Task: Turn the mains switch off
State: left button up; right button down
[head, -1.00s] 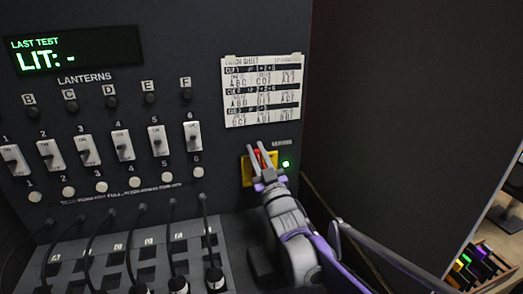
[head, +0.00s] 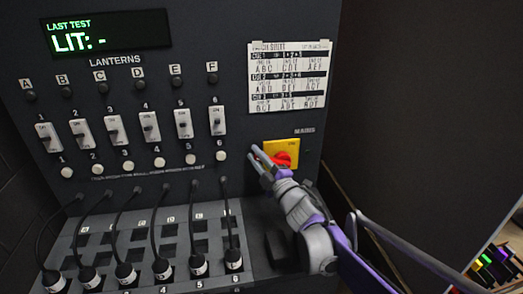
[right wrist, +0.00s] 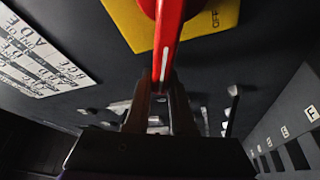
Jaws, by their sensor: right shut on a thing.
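The mains switch is a red rotary handle (head: 284,159) on a yellow plate (head: 291,147), at the right of the dark panel under the word MAINS. In the head view my right gripper (head: 260,155) is at the left side of the red handle. In the right wrist view the two fingers (right wrist: 161,97) are shut on the end of the red handle (right wrist: 169,30), which has a white line along it. The yellow plate (right wrist: 222,12) shows the word OFF beside the handle. No lit lamp shows beside the switch. My left gripper is not in view.
Lantern switches (head: 150,126) with round buttons stand left of the mains switch. Cables (head: 160,225) plug into a sloped board (head: 252,240) below. A cue sheet (head: 289,75) hangs above the switch. A dark wall (head: 410,110) stands to the right.

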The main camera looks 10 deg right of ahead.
jog(key=shift+a+f+n+g, duration=0.2)
jog(key=shift+f+n+g, duration=0.25)
jog(key=shift+f+n, duration=0.65)
jog(key=shift+a+f+n+g, duration=0.15)
jog(key=shift+f+n+g, duration=0.45)
jog(key=shift+n, duration=0.7)
jog(key=shift+f, duration=0.25)
jog(key=c, duration=0.8)
grip_release()
jog(key=shift+o, duration=0.2)
jog(key=shift+s+b, duration=0.1)
jog(key=shift+b, duration=0.2)
jog(key=v, duration=1)
jog(key=shift+s, duration=0.35)
